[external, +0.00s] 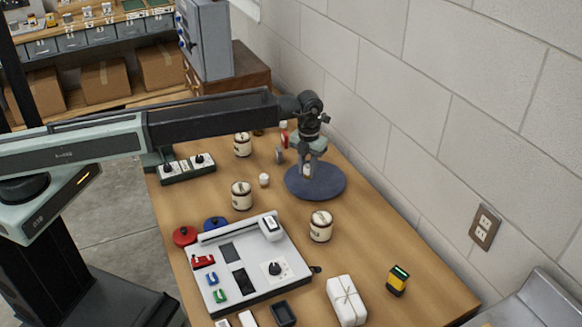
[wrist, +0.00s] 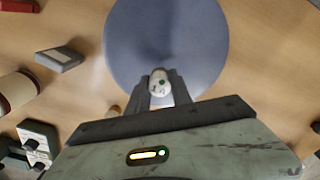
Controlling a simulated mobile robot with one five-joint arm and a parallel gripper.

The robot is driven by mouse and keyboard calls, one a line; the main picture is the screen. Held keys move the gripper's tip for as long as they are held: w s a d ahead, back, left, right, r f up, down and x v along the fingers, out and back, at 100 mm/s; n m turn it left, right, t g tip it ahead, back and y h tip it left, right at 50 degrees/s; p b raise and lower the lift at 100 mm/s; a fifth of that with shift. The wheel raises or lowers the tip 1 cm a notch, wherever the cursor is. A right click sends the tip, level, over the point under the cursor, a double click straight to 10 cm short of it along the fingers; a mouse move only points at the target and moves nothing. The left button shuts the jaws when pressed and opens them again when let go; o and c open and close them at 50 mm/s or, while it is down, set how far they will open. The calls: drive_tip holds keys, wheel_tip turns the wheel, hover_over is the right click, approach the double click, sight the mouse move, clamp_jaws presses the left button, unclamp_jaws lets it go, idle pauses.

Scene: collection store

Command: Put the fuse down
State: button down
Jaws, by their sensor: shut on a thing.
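My gripper (external: 308,172) reaches down over the round blue-grey mat (external: 331,187) at the far right of the wooden table. In the wrist view my gripper (wrist: 160,92) is shut on a small pale fuse (wrist: 160,80) with a dark greenish mark on its end. The fuse stands roughly end-on to the wrist camera, over the near part of the mat (wrist: 165,30). In the external view the fuse (external: 307,171) shows only as a small pale patch between the fingers. I cannot tell whether it touches the mat.
Lidded jars (external: 241,196) and a small white piece (external: 264,180) stand left of the mat; another jar (external: 320,227) is in front. A grey block (external: 279,156) lies close by. A white panel (external: 245,287) fills the table's front left. The wall borders the right side.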

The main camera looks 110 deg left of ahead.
sight(307, 167)
wheel_tip(307, 167, down, 2)
drive_tip(key=shift+f+b, duration=0.2)
drive_tip(key=shift+b, duration=0.2)
drive_tip(key=shift+r, duration=0.25)
drive_tip(key=shift+f, duration=0.2)
drive_tip(key=c, duration=1.1)
unclamp_jaws()
drive_tip(key=shift+c, duration=0.2)
drive_tip(key=shift+r, duration=0.1)
wheel_tip(307, 167, up, 12)
drive_tip(key=p, duration=1.2)
drive_tip(key=shift+r+p, duration=0.25)
drive_tip(key=shift+p, duration=0.1)
drive_tip(key=shift+f, duration=0.1)
drive_tip(key=shift+d, duration=0.1)
